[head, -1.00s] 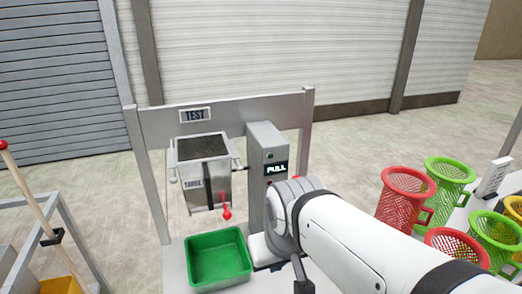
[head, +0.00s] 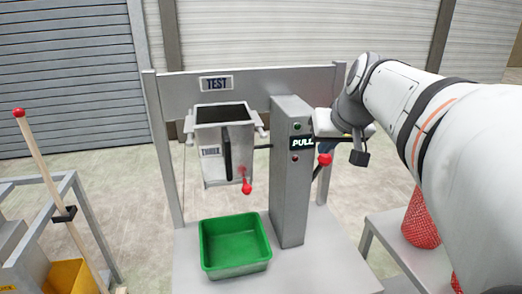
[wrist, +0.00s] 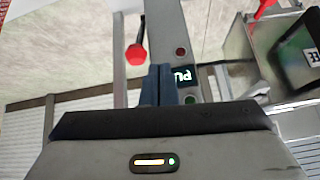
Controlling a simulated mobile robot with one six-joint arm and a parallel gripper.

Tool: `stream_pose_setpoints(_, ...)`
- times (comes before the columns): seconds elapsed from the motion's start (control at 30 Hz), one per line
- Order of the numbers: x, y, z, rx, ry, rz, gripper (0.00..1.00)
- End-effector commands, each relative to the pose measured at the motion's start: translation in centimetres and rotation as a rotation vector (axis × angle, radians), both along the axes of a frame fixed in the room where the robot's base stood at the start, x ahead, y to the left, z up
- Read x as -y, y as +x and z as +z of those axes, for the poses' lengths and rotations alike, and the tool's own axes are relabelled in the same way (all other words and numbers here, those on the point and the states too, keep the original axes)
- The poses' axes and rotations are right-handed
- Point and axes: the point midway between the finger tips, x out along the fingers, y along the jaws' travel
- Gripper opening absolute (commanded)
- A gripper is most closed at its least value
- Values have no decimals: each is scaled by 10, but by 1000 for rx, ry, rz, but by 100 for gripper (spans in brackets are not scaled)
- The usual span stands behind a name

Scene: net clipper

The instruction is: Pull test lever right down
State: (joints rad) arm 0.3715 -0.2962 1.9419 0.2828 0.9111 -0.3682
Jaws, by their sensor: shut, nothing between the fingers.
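The right test lever ends in a red knob (head: 324,160) on a dark rod, at the right side of the grey post (head: 291,200) with the lit PULL display (head: 302,143). The knob also shows in the wrist view (wrist: 136,55), left of my fingers. My gripper (head: 325,144) is beside the upper post, just above the knob in the head view. Its blue fingers (wrist: 161,84) are together with nothing between them. Contact with the lever cannot be told. The lever's rod is partly hidden in the head view.
A grey box (head: 213,165) hangs from the TEST frame (head: 260,85), with a second red knob (head: 246,187) below its front. A green tray (head: 236,266) stands below on the grey table. Red mesh baskets (head: 421,222) stand on the right, partly behind my arm.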

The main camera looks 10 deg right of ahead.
Motion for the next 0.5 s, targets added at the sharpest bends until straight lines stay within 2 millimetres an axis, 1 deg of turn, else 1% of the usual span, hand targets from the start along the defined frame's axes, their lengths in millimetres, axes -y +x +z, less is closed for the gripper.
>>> stream_pose_setpoints(0.03,16,11,-4,33,-5,-14,0)
stream_pose_setpoints(0.1,30,20,6,67,-13,-20,0)
stream_pose_setpoints(0.2,41,27,15,94,-21,-23,0)
stream_pose_setpoints(0.3,44,29,19,102,-22,-23,0)
stream_pose_setpoints(0.5,43,29,20,101,-23,-22,0)
